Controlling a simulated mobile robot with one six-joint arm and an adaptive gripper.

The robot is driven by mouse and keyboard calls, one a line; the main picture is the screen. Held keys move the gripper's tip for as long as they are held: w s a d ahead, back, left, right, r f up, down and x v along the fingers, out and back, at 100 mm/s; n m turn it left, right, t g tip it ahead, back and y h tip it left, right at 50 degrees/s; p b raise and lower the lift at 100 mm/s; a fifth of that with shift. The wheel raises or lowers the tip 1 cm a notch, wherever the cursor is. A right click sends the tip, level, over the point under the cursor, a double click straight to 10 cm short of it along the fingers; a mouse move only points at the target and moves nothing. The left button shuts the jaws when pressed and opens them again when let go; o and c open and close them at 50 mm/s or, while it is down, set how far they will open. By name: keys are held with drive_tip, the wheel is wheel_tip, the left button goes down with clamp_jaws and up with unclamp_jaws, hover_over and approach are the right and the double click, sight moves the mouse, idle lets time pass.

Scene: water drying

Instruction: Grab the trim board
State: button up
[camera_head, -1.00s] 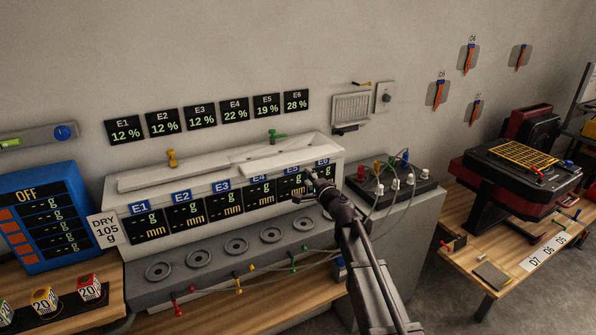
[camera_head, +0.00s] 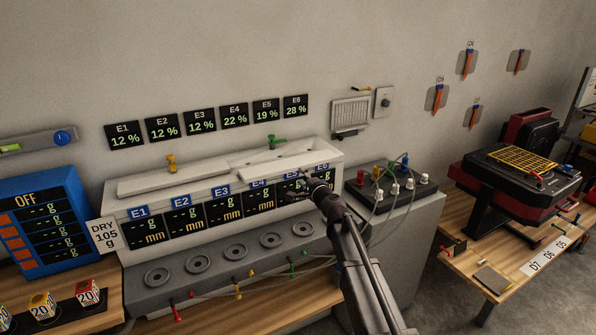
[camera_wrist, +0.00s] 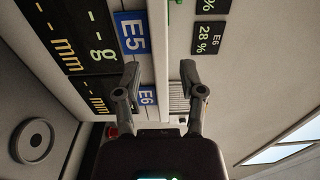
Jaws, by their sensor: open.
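No label marks a trim board, so I cannot tell for sure which thing it is. Long white boards lie on top of the white station: a left one (camera_head: 205,175) by a yellow knob and a right one (camera_head: 285,160) by a green knob (camera_head: 277,139). My gripper (camera_head: 297,192) is in front of the station's right half, near the E5 display. In the wrist view my gripper (camera_wrist: 160,75) has its two fingers apart, with nothing held between them. The station's white edge passes behind that gap, beside the E5 label (camera_wrist: 132,33).
Round grey dishes (camera_head: 235,251) line the station's lower step, one partly hidden by my arm. A dark box with knobs and cables (camera_head: 388,185) stands to the right. A wooden bench (camera_head: 470,250) holds a small grey plate (camera_head: 493,281). A blue scale unit (camera_head: 40,220) stands left.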

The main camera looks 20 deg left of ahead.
sight(295, 169)
drive_tip(key=shift+x, duration=3.05)
drive_tip(key=shift+c, duration=0.2)
clamp_jaws()
drive_tip(key=shift+r, duration=0.1)
drive_tip(key=shift+r+p, duration=1.2)
drive_tip(key=shift+p, duration=0.1)
